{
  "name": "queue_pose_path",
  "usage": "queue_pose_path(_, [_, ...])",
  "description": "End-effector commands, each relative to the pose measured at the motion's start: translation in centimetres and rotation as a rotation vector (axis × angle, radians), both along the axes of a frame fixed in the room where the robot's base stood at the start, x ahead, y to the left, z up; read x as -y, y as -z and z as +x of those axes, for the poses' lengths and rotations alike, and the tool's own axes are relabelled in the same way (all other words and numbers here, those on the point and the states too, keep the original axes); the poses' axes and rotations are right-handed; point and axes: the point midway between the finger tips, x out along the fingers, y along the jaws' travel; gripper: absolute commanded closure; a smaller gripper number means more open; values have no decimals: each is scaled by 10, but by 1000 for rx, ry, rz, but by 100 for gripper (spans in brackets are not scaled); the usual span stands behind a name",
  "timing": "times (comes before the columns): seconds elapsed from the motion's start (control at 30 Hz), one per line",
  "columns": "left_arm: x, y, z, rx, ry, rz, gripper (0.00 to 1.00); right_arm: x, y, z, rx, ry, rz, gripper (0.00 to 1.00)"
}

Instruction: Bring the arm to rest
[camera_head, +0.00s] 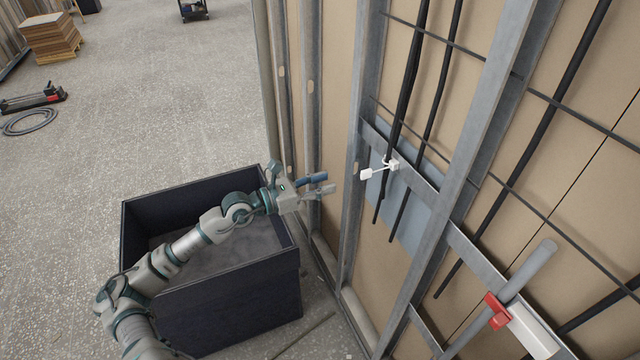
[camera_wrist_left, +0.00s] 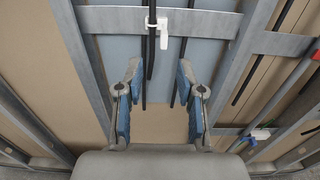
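My left arm (camera_head: 184,243) reaches in from the lower left, over a dark bin. My left gripper (camera_head: 328,184) points at the stud wall, with its two fingers apart and nothing between them. In the left wrist view its two blue-grey fingers (camera_wrist_left: 159,90) are spread, with a black cable visible behind the gap. A white clip with a tag (camera_head: 391,166) sits on the metal rail ahead of the gripper, apart from it. The clip also shows at the top of the left wrist view (camera_wrist_left: 162,30). My right gripper is in neither view.
The dark open bin (camera_head: 236,290) stands under my left arm. The metal-framed wall (camera_head: 350,130) with black cables fills the right side. A red clamp (camera_head: 497,311) is on a grey pipe at lower right. Bare floor (camera_head: 150,110) lies to the left.

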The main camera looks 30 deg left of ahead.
Motion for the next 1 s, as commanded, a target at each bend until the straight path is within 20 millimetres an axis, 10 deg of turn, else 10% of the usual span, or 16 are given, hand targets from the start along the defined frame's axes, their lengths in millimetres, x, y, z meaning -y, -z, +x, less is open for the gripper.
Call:
queue_pose_path(0.7, [-8, 7, 0, -24, -8, -39, 62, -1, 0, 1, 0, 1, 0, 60])
queue_pose_path(0.87, [-42, 65, 31, -195, -90, -337, 62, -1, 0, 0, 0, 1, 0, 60])
queue_pose_path(1.0, [-88, 167, 55, -417, -240, -735, 62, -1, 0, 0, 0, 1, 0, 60])
